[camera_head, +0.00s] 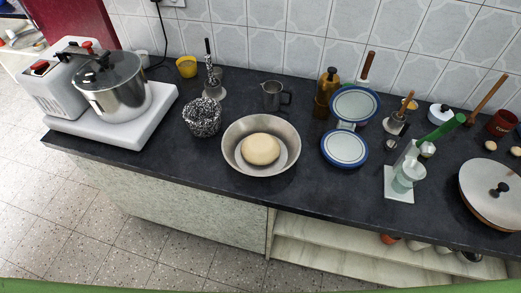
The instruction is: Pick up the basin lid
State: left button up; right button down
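A wide steel basin (238,131) stands uncovered on the dark counter near the middle, with a pale ball of dough (260,149) in it. Neither of my grippers is in view.
A mixer with a steel bowl (122,97) stands at left. A dark speckled bowl (203,117), steel mug (272,96) and blue-rimmed press (345,148) surround the basin. The front counter strip is clear.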

aim_at(492, 189)
jog(key=k+l+u, duration=0.1)
jog(key=l, duration=0.35)
jog(key=k+l, duration=0.15)
jog(key=l, duration=0.3)
jog(key=k+l+u, duration=0.15)
jog(key=l, duration=0.25)
jog(key=k+l+u, duration=0.1)
jog(key=l, duration=0.35)
jog(key=k+l, duration=0.25)
jog(key=l, duration=0.15)
jog(key=k+l+u, duration=0.15)
jog(key=l, duration=0.25)
